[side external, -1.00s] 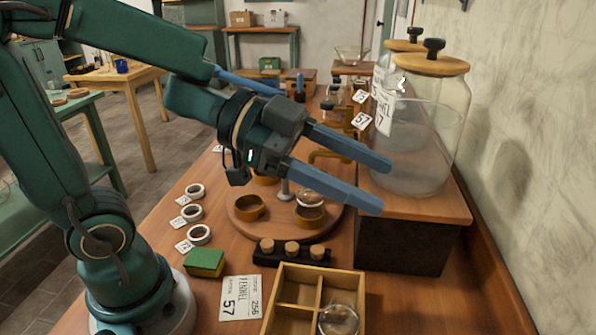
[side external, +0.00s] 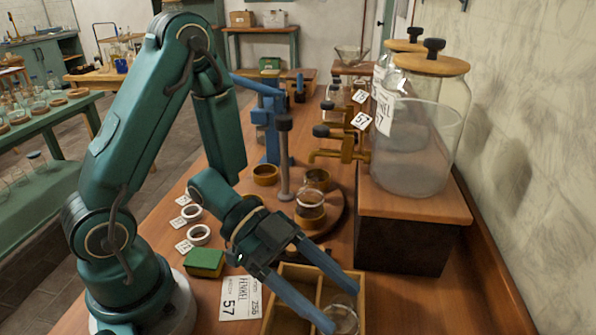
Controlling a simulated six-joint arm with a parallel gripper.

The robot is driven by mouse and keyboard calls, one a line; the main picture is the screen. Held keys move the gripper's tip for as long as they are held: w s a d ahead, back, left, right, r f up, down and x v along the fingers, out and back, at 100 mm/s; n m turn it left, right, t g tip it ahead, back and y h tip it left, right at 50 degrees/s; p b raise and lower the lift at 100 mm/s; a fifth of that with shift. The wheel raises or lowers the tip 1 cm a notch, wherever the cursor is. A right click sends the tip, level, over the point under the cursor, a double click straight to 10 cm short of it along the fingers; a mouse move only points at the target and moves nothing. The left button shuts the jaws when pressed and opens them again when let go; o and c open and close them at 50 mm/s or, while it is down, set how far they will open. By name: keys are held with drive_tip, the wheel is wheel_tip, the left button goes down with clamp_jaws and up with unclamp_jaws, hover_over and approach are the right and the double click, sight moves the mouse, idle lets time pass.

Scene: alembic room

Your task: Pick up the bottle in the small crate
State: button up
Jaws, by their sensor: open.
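The small crate (side external: 269,312) is a pale wooden box with compartments at the bottom edge of the side external view, partly cut off by the frame. A clear glass bottle (side external: 346,321) lies or stands in its right front compartment; only its rounded glass top shows, and I cannot tell which way it points. My gripper (side external: 341,308) reaches down over the crate with its two blue fingers apart and empty. The fingertips are at the bottle, one on its far side and one on its near left. I cannot tell whether they touch it.
A round wooden turntable (side external: 338,215) with small brown dishes and a post stands behind the crate. Large glass jars (side external: 415,150) stand on a block at right. A green and yellow sponge (side external: 204,263) and a "57" card (side external: 240,298) lie left of the crate.

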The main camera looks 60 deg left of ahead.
sight(348, 314)
drive_tip(key=shift+x, duration=2.6)
drive_tip(key=shift+f, duration=0.2)
clamp_jaws()
